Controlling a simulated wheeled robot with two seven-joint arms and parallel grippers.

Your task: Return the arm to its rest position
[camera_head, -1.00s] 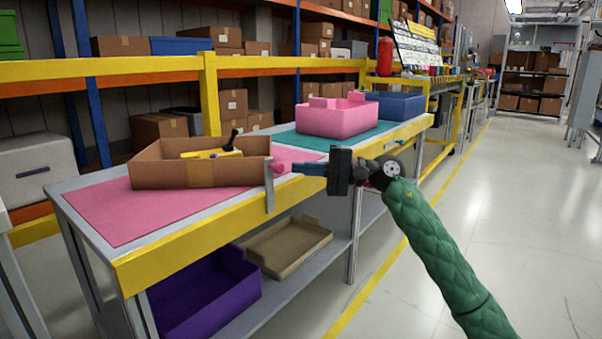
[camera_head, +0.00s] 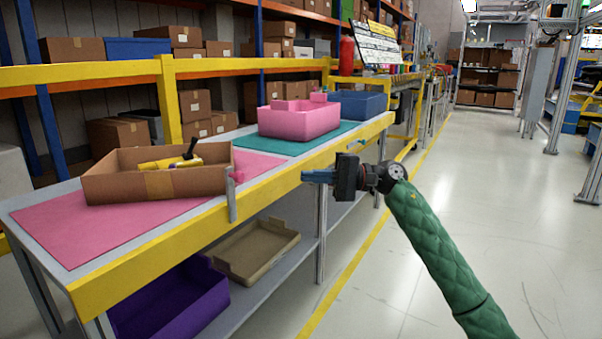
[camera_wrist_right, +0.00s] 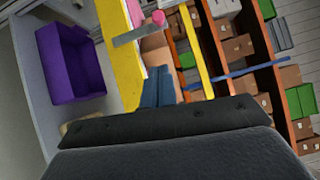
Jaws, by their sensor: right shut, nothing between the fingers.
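My right gripper (camera_head: 318,176) is at the end of the green-sleeved right arm in the head view. It is in front of the workbench's yellow front edge, over the aisle side, with its blue fingers pointing left. The fingers are together and hold nothing. The blue fingertips (camera_wrist_right: 158,93) also show in the right wrist view, with the bench edge behind them. My left gripper is in neither view.
A cardboard box (camera_head: 110,186) with a yellow-and-black item (camera_head: 170,163) stands on the bench's pink mat (camera_head: 60,225). A pink bin (camera_head: 300,122) and a blue bin (camera_head: 357,104) are farther along. A purple bin (camera_head: 170,305) and a tan tray (camera_head: 255,250) are on the lower shelf. The floor at right is clear.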

